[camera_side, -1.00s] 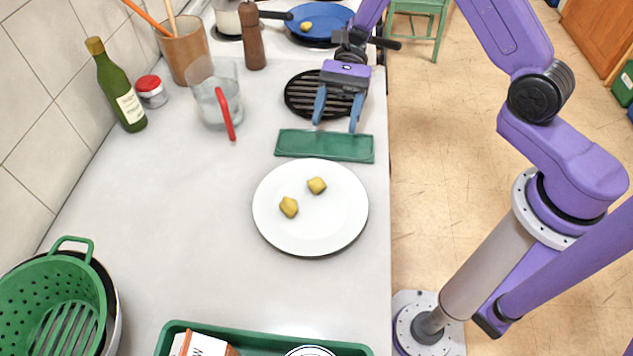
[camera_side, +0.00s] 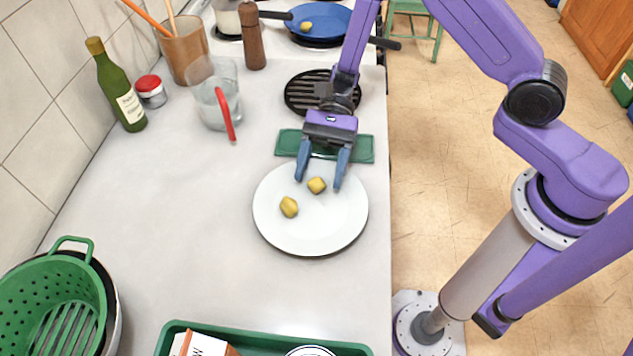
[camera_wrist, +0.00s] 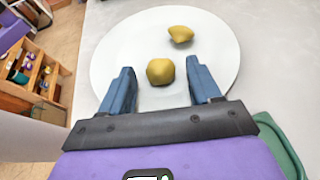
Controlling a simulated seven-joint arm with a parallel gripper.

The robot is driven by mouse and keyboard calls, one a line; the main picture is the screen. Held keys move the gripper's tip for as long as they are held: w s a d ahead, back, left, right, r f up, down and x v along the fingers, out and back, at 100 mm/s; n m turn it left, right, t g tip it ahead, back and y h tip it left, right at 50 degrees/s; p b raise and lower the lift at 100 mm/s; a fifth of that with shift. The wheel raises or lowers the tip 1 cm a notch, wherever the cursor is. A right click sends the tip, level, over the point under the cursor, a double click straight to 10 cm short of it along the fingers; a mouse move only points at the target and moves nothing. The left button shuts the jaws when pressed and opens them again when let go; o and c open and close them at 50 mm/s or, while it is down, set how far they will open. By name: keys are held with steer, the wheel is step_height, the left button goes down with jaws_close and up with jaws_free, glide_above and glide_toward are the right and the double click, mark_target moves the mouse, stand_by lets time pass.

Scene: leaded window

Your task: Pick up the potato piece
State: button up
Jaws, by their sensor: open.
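Two yellow potato pieces rest on a white plate (camera_side: 325,231). The nearer-to-gripper potato piece (camera_side: 316,185) is right of the plate's middle toward its far side; the other potato piece (camera_side: 289,207) lies to its lower left. My gripper (camera_side: 318,181) is open and empty, its blue fingers on either side of the first piece in the side view. In the wrist view, that piece (camera_wrist: 160,71) sits just beyond and between the open fingertips (camera_wrist: 162,78), and the second piece (camera_wrist: 181,34) is farther off. A third potato piece (camera_side: 306,27) lies in the blue pan.
A green folded cloth (camera_side: 361,149) lies under the gripper's wrist, with a black grate (camera_side: 297,97) behind. A green tray (camera_side: 262,341) is at the front. The counter left of the plate is clear.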

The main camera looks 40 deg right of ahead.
steer(key=c, duration=1.1)
steer(key=shift+r, duration=0.1)
steer(key=shift+r, duration=0.45)
step_height(320, 180, up, 2)
steer(key=shift+r, duration=0.1)
steer(key=shift+s+d+r, duration=1.4)
steer(key=shift+s+r, duration=0.2)
steer(key=shift+s, duration=0.25)
steer(key=shift+s+d+r, duration=1.4)
steer(key=shift+s+r, duration=0.2)
steer(key=shift+s, duration=0.2)
steer(key=shift+s+d+r, duration=1.4)
steer(key=shift+s+r, duration=0.2)
steer(key=shift+s, duration=0.25)
